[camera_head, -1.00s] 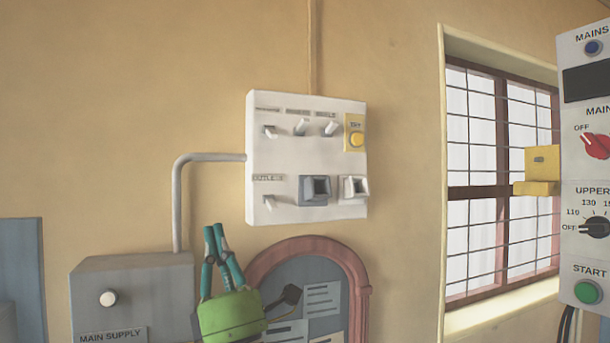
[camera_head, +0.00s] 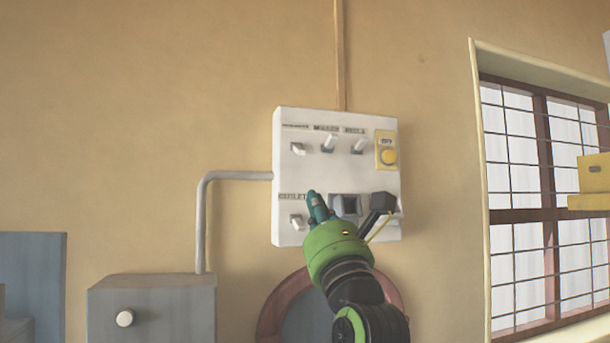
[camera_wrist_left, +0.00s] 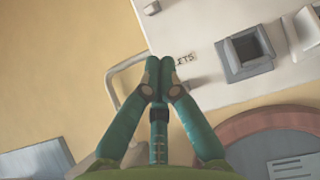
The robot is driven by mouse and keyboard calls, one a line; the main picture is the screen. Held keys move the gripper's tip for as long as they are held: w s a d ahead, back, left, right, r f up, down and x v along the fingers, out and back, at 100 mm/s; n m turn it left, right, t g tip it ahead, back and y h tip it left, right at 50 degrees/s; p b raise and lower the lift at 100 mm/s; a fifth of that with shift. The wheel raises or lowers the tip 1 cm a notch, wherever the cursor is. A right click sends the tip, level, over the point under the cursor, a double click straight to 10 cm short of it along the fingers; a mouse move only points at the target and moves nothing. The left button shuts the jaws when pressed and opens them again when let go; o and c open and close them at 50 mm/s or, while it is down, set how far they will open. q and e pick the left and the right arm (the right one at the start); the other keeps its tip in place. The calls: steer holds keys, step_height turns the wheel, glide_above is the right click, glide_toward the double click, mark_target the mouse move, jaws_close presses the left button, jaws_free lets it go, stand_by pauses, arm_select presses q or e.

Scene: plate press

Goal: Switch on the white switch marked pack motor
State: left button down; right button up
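A white switch panel (camera_head: 286,180) hangs on the wall. Along its top are three white switches: left (camera_head: 298,149), middle (camera_head: 328,144) and right (camera_head: 360,145). The labels above them are too small to read surely, so I cannot tell which says pack motor. Another white switch (camera_head: 297,221) sits at lower left under an outlets label. My left gripper (camera_head: 314,199) is in front of the panel's lower part, below the top switches. In the left wrist view its fingertips (camera_wrist_left: 160,65) meet, with nothing between them. My right gripper is out of view.
A grey socket (camera_head: 346,205) is beside my gripper. A grey box (camera_head: 150,310) with a conduit (camera_head: 203,225) stands lower left. A barred window (camera_head: 545,200) is at right.

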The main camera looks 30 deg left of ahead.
mark_target(299, 150)
arm_select(q)
steer(key=p+x, duration=0.5)
steer(key=x, duration=0.4)
steer(key=shift+s, duration=0.1)
steer(key=shift+w+a+r+p, duration=0.3)
steer(key=shift+w, duration=0.05)
